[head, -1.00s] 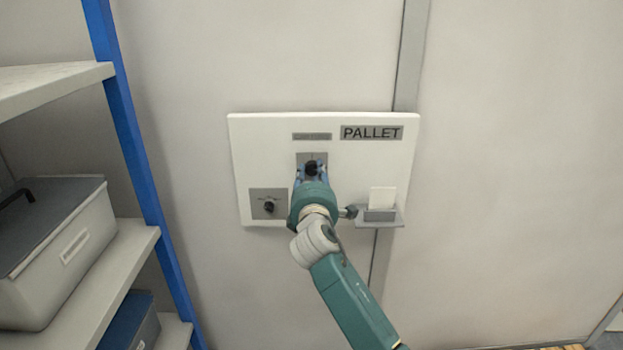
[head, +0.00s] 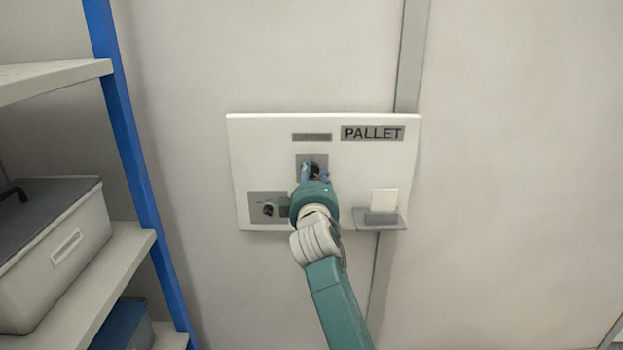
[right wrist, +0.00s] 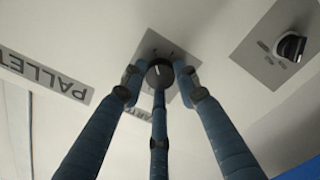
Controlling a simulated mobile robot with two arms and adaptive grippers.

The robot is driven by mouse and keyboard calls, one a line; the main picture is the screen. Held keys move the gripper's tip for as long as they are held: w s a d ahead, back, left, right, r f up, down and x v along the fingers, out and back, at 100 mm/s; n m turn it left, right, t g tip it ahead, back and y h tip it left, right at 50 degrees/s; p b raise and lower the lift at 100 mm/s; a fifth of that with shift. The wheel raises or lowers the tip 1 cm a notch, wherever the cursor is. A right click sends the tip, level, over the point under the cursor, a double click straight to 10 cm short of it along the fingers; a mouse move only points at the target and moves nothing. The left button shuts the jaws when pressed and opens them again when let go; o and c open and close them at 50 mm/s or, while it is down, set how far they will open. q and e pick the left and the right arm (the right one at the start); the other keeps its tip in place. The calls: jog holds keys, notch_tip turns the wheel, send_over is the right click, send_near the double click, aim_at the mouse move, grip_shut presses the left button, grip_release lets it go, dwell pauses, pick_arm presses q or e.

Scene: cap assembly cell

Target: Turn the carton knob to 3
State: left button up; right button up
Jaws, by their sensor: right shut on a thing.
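A white panel (head: 262,140) is on the wall. My right gripper (head: 314,173) reaches its upper middle knob, mostly hidden by the gripper in the head view. In the right wrist view, the gripper's several blue fingers (right wrist: 158,80) are closed around this round black knob (right wrist: 157,76), which has a pale pointer line. The grey plate (right wrist: 150,47) behind it has small marks, too small to read. The label (head: 312,137) above the knob is too blurred to read. My left gripper is not in view.
A second black knob (head: 268,209) is at the panel's lower left and also shows in the wrist view (right wrist: 290,47). A PALLET sign (head: 372,133) is at upper right. A small holder (head: 383,218) with a white card juts out below it. Shelves (head: 60,75) stand at left.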

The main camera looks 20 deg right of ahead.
jog(key=shift+d+f+m, duration=0.15)
jog(key=shift+d+m, duration=0.05)
jog(key=shift+m, duration=0.2)
jog(key=o, duration=1)
jog(key=shift+o, duration=0.8)
jog(key=shift+d, duration=0.15)
jog(key=shift+s+a, duration=0.3)
jog(key=shift+s, duration=0.05)
jog(key=v, duration=0.6)
jog(key=shift+s, duration=0.4)
jog(key=shift+d, duration=0.1)
